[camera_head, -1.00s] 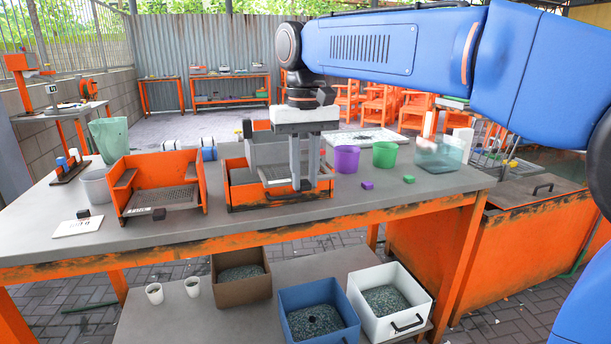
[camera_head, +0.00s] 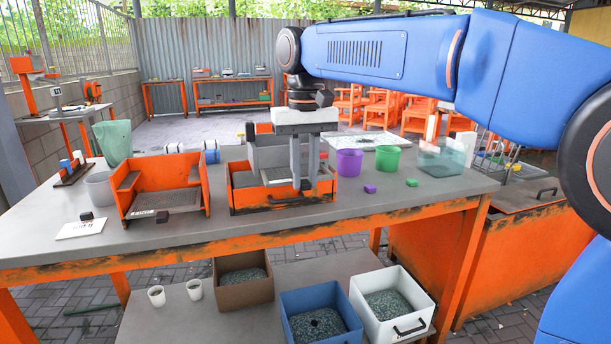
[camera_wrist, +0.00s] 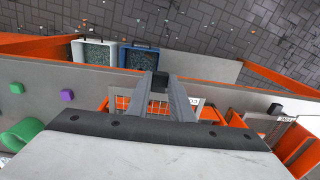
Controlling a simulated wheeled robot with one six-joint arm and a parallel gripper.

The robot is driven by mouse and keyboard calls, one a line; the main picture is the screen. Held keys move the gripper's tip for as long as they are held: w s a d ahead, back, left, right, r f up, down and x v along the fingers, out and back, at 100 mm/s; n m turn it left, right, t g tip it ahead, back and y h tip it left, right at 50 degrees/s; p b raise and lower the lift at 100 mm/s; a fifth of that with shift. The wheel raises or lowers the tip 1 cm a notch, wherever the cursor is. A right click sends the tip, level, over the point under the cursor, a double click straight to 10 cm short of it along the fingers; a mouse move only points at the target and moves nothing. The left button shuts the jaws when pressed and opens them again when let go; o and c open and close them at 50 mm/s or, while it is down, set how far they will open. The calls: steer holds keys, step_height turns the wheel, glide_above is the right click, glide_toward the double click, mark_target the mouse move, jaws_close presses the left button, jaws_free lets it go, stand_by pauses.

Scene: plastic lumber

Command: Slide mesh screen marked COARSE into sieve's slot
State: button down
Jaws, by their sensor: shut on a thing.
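My gripper (camera_head: 303,184) points down over the middle orange box (camera_head: 245,206), which has a black handle at its front. The wrist view shows my gripper (camera_wrist: 160,80) shut on a small black knob (camera_wrist: 160,83). Behind the fingers, a mesh screen (camera_wrist: 122,103) lies over the orange frame, with a white label (camera_wrist: 192,102) partly covered by a finger; only its first letters, like "CO", show. How deep the screen sits in the box is hidden. A second orange frame (camera_head: 204,180) at left holds a grey screen (camera_head: 170,202) with a black knob and a small label.
A white card with a black block (camera_head: 80,228) lies at the table's left front. A purple cup (camera_head: 349,162), a green cup (camera_head: 386,159) and small purple and green blocks stand to the right. Bins of granules (camera_head: 392,305) sit on the lower shelf.

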steer(key=shift+w+a, duration=0.4)
steer(key=shift+w, duration=1)
steer(key=shift+w+a, duration=0.45)
steer(key=shift+w, duration=1)
steer(key=shift+w+a, duration=0.4)
steer(key=shift+w, duration=1)
stand_by(0.3)
steer(key=s+d, duration=0.3)
steer(key=s, duration=0.9)
steer(key=shift+d, duration=0.2)
stand_by(2.5)
